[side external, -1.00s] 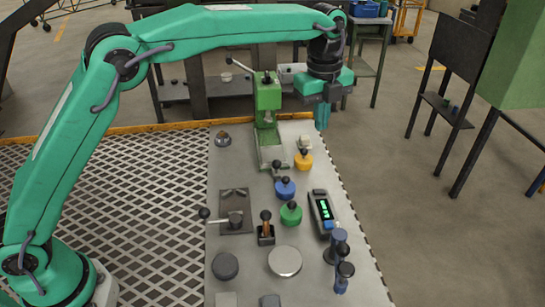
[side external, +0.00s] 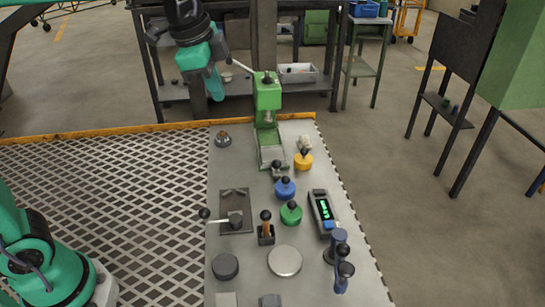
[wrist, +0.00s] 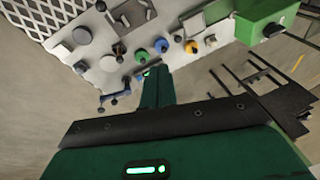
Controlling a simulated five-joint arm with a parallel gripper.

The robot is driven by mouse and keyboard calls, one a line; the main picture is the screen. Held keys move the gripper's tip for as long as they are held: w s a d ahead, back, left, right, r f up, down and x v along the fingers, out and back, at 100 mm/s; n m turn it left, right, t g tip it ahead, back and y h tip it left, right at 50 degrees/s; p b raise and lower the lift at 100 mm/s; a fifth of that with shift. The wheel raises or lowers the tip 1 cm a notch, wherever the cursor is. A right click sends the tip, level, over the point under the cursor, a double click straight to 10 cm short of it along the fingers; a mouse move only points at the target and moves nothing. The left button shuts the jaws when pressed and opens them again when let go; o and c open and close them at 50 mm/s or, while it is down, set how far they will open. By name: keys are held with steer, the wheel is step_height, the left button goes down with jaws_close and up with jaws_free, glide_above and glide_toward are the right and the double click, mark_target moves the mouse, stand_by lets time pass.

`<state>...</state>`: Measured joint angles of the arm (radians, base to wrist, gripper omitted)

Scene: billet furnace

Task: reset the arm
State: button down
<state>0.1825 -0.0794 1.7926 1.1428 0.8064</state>
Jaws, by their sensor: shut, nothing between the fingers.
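My gripper (side external: 215,85) hangs high at the back in the side external view, left of the green press (side external: 267,95), above and behind the far end of the grey work plate (side external: 240,170). Its fingers point down, shut and empty, apart from everything on the plate. In the wrist view the green fingers (wrist: 157,86) are together at the centre, with the plate seen tilted beyond them. My base shows at the lower left of the side view. The middle of my arm is out of the picture.
The plate holds yellow (side external: 303,162), blue (side external: 285,189) and green (side external: 291,213) knobbed pieces, a handheld meter (side external: 322,211), a lever clamp (side external: 235,217) and round discs. A white bin (side external: 298,73) stands on the rear shelf. The mesh floor (side external: 110,200) at left is clear.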

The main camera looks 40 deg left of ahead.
steer(key=s+a+f+n+t, duration=0.1)
steer(key=s+a+f+n, duration=0.3)
steer(key=s+n, duration=0.3)
steer(key=s+a+f+n+t, duration=0.1)
steer(key=s+a+f+n, duration=0.25)
steer(key=s, duration=0.65)
steer(key=w+d+r+m+g, duration=0.1)
steer(key=w+d+r, duration=0.3)
steer(key=w+r, duration=0.45)
steer(key=m+g+y, duration=0.1)
steer(key=m+g, duration=0.5)
steer(key=m, duration=0.1)
glide_above(315, 193)
steer(key=w+d, duration=0.2)
step_height(315, 193, down, 14)
steer(key=shift+a, duration=0.15)
steer(key=shift+f, duration=0.2)
steer(key=shift+s+a+f, duration=0.25)
steer(key=shift+f, duration=2)
steer(key=shift+s+a+f, duration=0.25)
steer(key=shift+a+f, duration=0.05)
steer(key=shift+f, duration=1.95)
steer(key=shift+s+a+f, duration=0.25)
steer(key=shift+f, duration=2)
